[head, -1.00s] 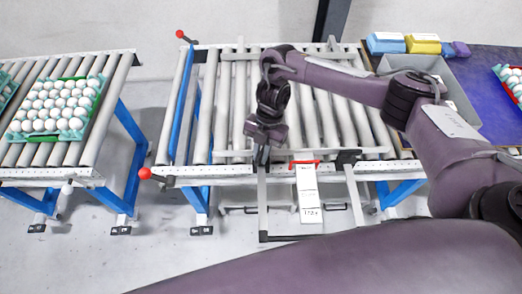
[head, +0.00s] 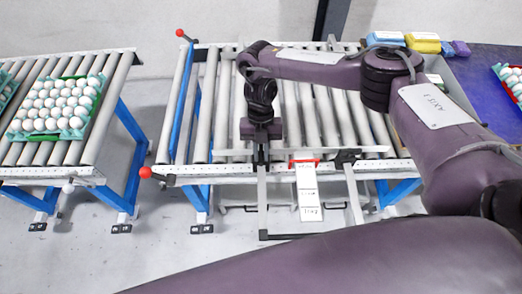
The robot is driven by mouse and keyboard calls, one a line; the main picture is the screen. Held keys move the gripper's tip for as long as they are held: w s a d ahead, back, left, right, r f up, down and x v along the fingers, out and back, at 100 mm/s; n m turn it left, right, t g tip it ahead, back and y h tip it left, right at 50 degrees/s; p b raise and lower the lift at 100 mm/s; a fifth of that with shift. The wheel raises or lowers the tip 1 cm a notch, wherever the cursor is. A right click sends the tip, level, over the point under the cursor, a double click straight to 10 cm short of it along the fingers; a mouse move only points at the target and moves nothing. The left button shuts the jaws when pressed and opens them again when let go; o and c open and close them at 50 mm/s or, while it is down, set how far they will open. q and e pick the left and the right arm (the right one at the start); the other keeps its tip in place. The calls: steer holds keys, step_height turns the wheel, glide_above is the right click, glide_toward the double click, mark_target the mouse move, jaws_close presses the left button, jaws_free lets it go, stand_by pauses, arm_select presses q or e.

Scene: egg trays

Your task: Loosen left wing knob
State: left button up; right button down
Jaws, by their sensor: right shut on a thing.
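My right gripper (head: 261,155) points down at the front rail of the middle roller conveyor (head: 225,171), at the top of the left upright of a grey bracket (head: 262,190). It is shut on the left wing knob there, which its fingers almost wholly hide. The matching right wing knob (head: 346,156) is black and sits on the same rail, at the top of the right upright. My left gripper is not in view.
A white label strip (head: 307,190) hangs below a red clip between the uprights. A red ball-ended lever (head: 145,172) sticks out at the conveyor's front left corner. An egg tray (head: 77,123) lies on the left conveyor. A grey bin (head: 455,82) stands at the right.

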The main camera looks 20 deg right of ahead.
steer(key=shift+w, duration=0.1)
steer(key=c, duration=1.4)
jaws_free()
steer(key=shift+b+v, duration=0.3)
steer(key=shift+v, duration=3.6)
steer(key=shift+s, duration=0.2)
